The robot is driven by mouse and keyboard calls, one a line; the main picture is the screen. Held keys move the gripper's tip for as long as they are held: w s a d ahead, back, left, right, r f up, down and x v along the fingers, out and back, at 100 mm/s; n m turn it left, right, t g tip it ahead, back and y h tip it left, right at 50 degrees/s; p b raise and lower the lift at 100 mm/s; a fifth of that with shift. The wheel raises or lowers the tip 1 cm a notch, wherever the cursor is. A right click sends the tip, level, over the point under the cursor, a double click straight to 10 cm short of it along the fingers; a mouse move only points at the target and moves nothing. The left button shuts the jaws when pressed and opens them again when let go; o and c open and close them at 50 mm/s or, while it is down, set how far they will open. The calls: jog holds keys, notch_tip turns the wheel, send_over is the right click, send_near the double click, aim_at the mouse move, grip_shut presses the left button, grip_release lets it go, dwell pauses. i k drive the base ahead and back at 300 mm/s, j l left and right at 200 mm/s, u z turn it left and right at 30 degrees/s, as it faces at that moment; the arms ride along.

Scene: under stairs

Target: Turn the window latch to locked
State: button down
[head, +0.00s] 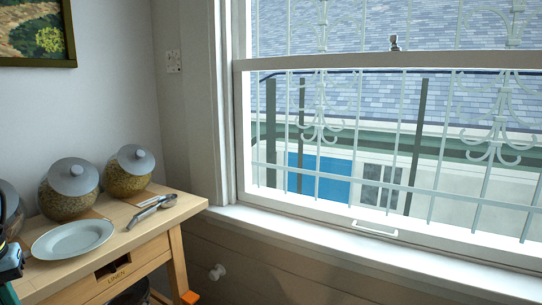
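The window latch (394,43) is a small dark grey piece standing on the meeting rail of the white sash window (420,61), right of the picture's middle. It is too small here to tell which way its lever is turned. A white pull handle (374,228) is on the window's bottom rail. My gripper's fingertips do not show. Only a black and teal part, likely of my arm, shows at the left edge, well away from the latch.
A wooden table (130,251) at lower left holds a white plate (73,239), a metal utensil (150,211) and glass jars (131,173). The white sill (330,250) is clear. Metal bars (410,182) stand outside the glass.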

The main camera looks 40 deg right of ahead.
aim_at(393, 39)
jog(key=k+z, duration=0.1)
jog(key=z, duration=0.75)
jog(key=i+z, duration=0.1)
jog(key=z, duration=1.5)
jog(key=i+u, duration=0.1)
jog(key=u, duration=0.65)
jog(key=i+l+u, duration=0.1)
jog(key=u, duration=0.3)
jog(key=l+u, duration=0.1)
jog(key=u, duration=0.25)
jog(key=i, duration=0.05)
